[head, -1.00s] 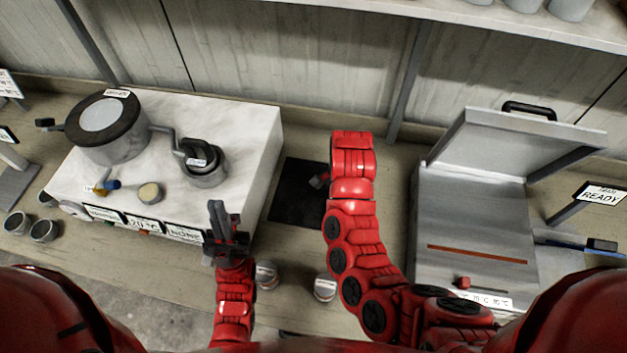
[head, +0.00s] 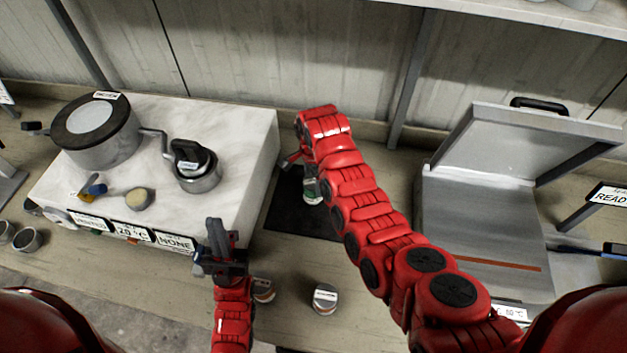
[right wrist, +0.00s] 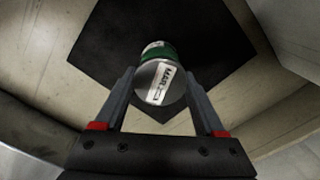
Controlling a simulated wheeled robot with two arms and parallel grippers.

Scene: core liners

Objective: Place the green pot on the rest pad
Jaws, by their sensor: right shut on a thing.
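The green pot (head: 311,190) is a small cylinder with a green band and a pale, labelled end. In the right wrist view the green pot (right wrist: 158,82) sits between the fingertips of my right gripper (right wrist: 160,82), which is shut on it. The rest pad (head: 284,207) is a dark square mat on the bench; the pad (right wrist: 105,40) also lies behind the pot in the right wrist view. The pot is over the pad; I cannot tell whether it touches it. My left gripper (head: 221,232) is near the white block's front corner, and its finger gap is unclear.
A white block (head: 245,130) left of the pad carries a large lidded pot (head: 98,150) and a small dark-topped vessel (head: 197,175). Two small jars (head: 324,298) (head: 263,290) stand at the front. An open-lidded metal unit (head: 480,220) stands right.

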